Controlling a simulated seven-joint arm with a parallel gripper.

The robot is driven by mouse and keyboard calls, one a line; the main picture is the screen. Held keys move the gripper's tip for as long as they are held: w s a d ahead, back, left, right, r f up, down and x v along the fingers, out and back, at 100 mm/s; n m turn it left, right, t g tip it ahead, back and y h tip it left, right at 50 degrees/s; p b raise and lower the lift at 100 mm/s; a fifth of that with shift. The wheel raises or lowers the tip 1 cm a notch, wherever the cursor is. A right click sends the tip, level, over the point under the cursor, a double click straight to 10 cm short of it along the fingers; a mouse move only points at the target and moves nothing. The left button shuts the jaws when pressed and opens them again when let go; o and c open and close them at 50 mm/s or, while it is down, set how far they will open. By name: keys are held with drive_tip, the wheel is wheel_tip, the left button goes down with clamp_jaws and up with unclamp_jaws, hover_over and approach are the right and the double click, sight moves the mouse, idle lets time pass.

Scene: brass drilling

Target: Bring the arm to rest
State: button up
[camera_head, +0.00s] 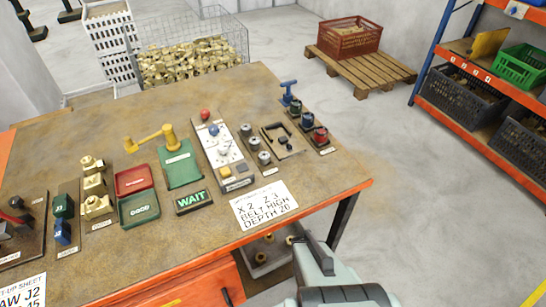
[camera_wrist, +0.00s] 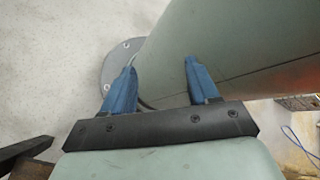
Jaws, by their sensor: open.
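My gripper (camera_wrist: 160,72) shows in the wrist view with its two blue fingers spread apart and nothing between them. Behind the fingers are my own pale green arm link and round base on the grey floor. In the head view my arm shows at the bottom, right of the table's front edge, bent and clear of the table; the gripper's fingers are not seen there. The workbench (camera_head: 330,190) carries several fixtures, and none is touched by my arm in view.
On the bench are a green WAIT sign (camera_head: 194,201), a setup sheet (camera_head: 264,206), a control panel (camera_head: 222,155), red and green trays (camera_head: 138,208) and a yellow-handled device (camera_head: 152,138). A wire basket (camera_head: 190,60), a pallet (camera_head: 362,72) and shelving (camera_head: 480,95) stand beyond. Floor at right is clear.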

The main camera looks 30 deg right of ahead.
drive_tip(key=w+a+f+m+t, duration=0.4)
drive_tip(key=w+a+m, duration=0.3)
drive_tip(key=a, duration=0.5)
drive_tip(key=shift+w+a+f+m, duration=0.4)
drive_tip(key=shift+w+f, duration=0.1)
drive_tip(key=shift+f, duration=0.1)
